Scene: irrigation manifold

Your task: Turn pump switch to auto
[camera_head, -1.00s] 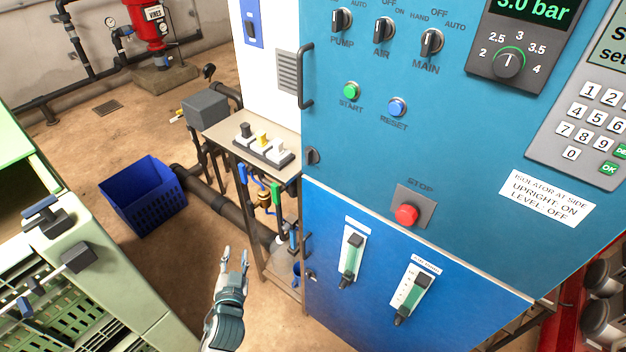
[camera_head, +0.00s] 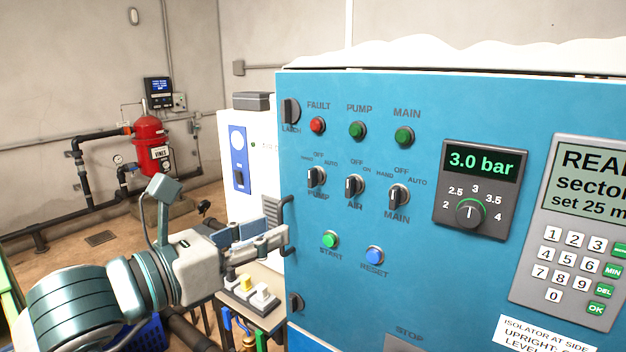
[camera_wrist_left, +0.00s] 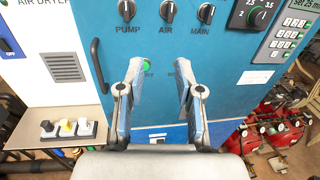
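The pump switch (camera_head: 316,177) is a black and grey rotary knob on the blue panel, marked HAND, OFF and AUTO, with PUMP below. Its handle stands about upright, near OFF. It also shows at the top of the left wrist view (camera_wrist_left: 127,10). My left gripper (camera_head: 280,238) is in front of the panel's left edge, below and left of the switch, close to the door handle in the picture. In the left wrist view its two fingers (camera_wrist_left: 160,64) are apart with nothing between them. My right gripper is not in view.
The air switch (camera_head: 354,186) and main switch (camera_head: 398,196) are right of the pump switch. The green start button (camera_head: 330,240) and blue reset button (camera_head: 374,255) are below. A black door handle (camera_head: 288,225) sticks out at the panel's left edge.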

